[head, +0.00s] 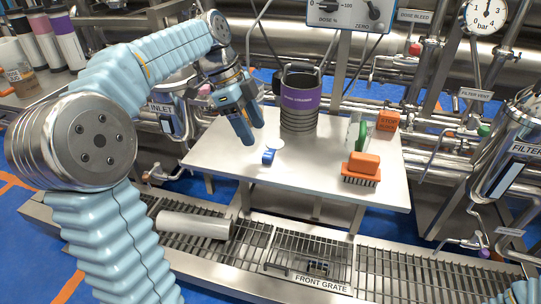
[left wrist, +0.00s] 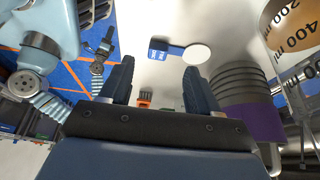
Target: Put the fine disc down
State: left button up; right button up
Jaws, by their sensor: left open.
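The fine disc is a pale round disc (head: 275,146) with a blue tag (head: 268,157), lying flat on the white table. In the left wrist view the disc (left wrist: 197,54) and its blue tag (left wrist: 158,48) lie beyond the fingertips, apart from them. My left gripper (head: 253,133) is open and empty, just above and left of the disc. Its two fingers also show in the left wrist view (left wrist: 160,82). What looks like my right gripper (left wrist: 105,42) is small and dark at the left of that view; its jaws are unclear.
A strainer with a purple band (head: 300,103) stands behind the disc. The table's (head: 310,178) front middle is clear. A metal cylinder (head: 195,225) lies on the front grate.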

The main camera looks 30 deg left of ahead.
aim_at(263, 155)
pick_arm(q)
jog(key=x, duration=0.6)
jog(key=shift+s+a+f, duration=0.1)
jog(key=shift+s+f, duration=0.05)
jog(key=shift+c, duration=0.3)
grip_shut()
